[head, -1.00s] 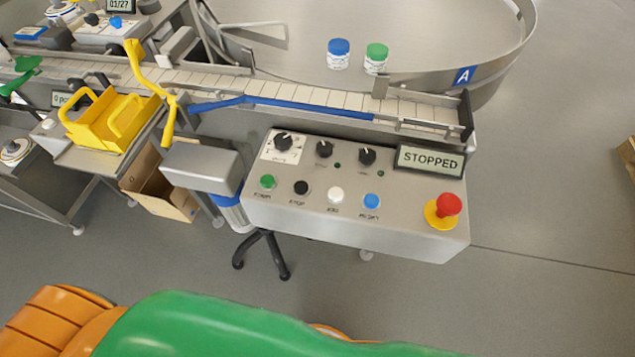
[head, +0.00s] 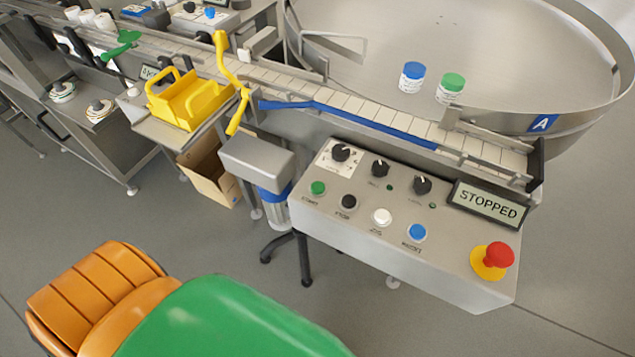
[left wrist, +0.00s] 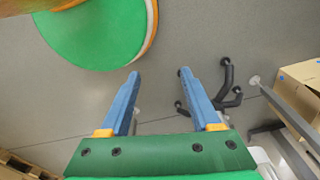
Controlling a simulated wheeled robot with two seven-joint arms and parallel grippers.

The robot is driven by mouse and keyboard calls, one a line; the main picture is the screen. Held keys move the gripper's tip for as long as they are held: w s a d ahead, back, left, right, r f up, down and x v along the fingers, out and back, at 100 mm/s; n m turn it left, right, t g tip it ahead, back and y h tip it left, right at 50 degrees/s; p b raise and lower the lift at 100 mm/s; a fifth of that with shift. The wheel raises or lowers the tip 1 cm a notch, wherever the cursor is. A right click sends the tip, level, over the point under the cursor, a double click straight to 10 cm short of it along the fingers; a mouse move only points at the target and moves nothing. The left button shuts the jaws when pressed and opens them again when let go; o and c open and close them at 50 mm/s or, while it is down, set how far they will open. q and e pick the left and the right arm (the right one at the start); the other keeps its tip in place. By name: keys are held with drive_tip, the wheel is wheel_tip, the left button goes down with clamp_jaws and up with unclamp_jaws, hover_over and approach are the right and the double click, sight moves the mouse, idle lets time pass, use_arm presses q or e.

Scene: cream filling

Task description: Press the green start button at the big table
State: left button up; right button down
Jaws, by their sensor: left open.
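The green start button (head: 318,188) is at the left end of the button row on the grey control box (head: 405,285). The box stands in front of the big round table (head: 480,45). Its display (head: 487,204) reads STOPPED. In the left wrist view, my left gripper (left wrist: 156,75) is open, with two blue fingers apart and only grey floor between them. In the head view, my green and orange arm part covers the lower left, short of the box. No gripper fingers show in the head view, and my right gripper is not seen.
A red emergency knob (head: 499,255) is at the box's right end. Black (head: 349,201), white (head: 381,216) and blue (head: 418,232) buttons sit beside the green one. A yellow tray (head: 190,104) and a cardboard box (head: 212,172) stand to the left. Floor before the box is clear.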

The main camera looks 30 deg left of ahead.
use_arm(q)
clamp_jaws()
idle(1.4)
